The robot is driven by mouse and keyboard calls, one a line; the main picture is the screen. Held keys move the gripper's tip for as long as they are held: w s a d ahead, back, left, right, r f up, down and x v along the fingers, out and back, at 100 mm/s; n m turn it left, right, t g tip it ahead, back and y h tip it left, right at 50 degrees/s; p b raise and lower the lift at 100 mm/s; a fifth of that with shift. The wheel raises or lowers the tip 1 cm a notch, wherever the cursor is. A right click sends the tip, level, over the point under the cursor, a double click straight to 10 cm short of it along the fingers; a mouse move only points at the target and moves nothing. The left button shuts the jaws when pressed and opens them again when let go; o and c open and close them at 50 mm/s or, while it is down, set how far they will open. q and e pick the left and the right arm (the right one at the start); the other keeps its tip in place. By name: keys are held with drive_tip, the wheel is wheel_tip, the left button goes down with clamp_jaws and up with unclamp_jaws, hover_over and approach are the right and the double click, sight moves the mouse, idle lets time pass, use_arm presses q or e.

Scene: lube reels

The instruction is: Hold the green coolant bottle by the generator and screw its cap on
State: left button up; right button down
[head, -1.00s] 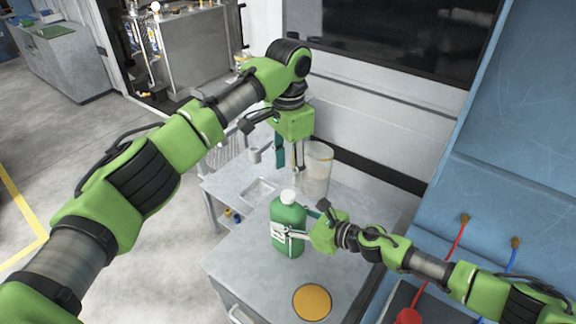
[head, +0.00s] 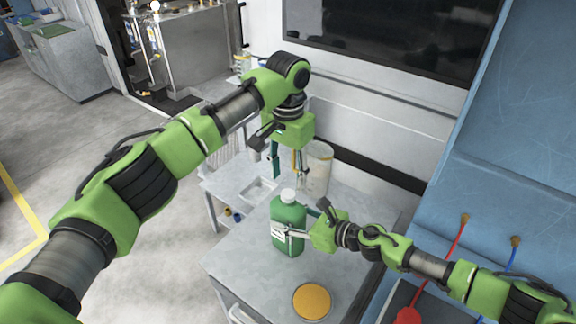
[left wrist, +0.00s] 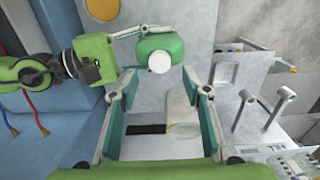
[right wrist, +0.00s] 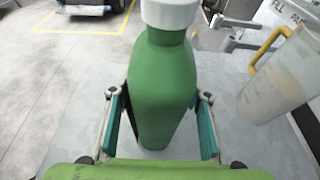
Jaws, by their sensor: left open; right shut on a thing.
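The green coolant bottle (head: 288,222) stands upright on the grey cart top, with the white cap (head: 288,195) seated on its neck; whether it is tight cannot be told. My right gripper (head: 292,235) is shut on the bottle's body from the right; the right wrist view shows the bottle (right wrist: 160,95) between its pads. My left gripper (head: 288,170) is open and empty, pointing down, above and slightly behind the cap. In the left wrist view the cap (left wrist: 160,62) lies beyond the open fingers, apart from them.
A clear measuring jug (head: 318,170) stands close behind the bottle, near my left gripper. A round yellow-orange disc (head: 312,301) lies at the cart's front. A blue cabinet (head: 510,190) with red and blue hoses is at the right. The cart top (head: 250,262) left of the disc is clear.

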sight(288, 193)
use_arm(q)
drive_tip(key=shift+f, duration=2.7)
drive_tip(key=c, duration=1.1)
drive_tip(key=shift+c, duration=0.4)
drive_tip(key=o, duration=1.3)
drive_tip(key=shift+o, duration=0.2)
wheel_tip(288, 193, up, 12)
